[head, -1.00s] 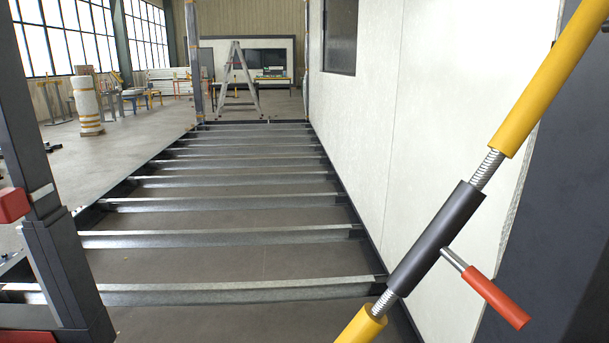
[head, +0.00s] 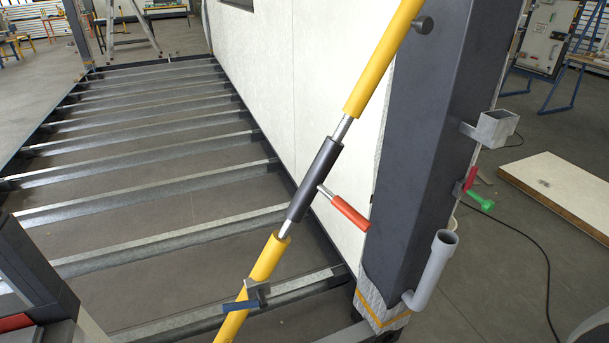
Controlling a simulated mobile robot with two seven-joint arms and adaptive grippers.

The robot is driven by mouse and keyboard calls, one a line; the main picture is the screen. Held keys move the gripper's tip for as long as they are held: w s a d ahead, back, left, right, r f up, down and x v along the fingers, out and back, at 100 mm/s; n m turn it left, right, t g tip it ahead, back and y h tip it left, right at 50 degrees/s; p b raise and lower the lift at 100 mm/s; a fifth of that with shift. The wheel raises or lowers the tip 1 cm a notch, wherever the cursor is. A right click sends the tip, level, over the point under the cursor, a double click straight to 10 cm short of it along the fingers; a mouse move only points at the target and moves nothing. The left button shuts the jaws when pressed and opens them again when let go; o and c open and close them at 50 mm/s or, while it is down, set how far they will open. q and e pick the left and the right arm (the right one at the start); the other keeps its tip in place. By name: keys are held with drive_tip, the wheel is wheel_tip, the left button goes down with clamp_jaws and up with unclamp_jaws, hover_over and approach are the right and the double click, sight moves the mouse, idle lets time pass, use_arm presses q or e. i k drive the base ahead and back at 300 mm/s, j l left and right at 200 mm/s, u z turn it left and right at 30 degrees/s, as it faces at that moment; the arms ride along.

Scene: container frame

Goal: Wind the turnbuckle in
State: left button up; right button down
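The turnbuckle is a dark grey sleeve (head: 316,179) in the middle of the head view, on a slanting brace. Short bare threaded lengths show at both its ends. An upper yellow tube (head: 384,60) runs up to the right, and a lower yellow tube (head: 262,262) runs down to the left. A handle with a red grip (head: 350,212) sticks out from the sleeve to the lower right. Nothing touches the sleeve or the handle. Neither of my grippers is in view.
A dark upright post (head: 425,150) stands right of the brace, with a grey pipe elbow (head: 436,268) and a small metal box (head: 492,128) on it. A white wall panel (head: 285,100) is behind. Steel floor joists (head: 150,186) fill the left.

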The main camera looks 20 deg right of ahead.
sight(329, 154)
drive_tip(key=l+u, duration=0.15)
drive_tip(key=l, duration=0.35)
drive_tip(key=l+u, duration=0.15)
drive_tip(key=l, duration=0.4)
drive_tip(key=k+l+u, duration=0.2)
drive_tip(key=l, duration=0.3)
drive_tip(key=l+u, duration=0.15)
drive_tip(key=l, duration=0.35)
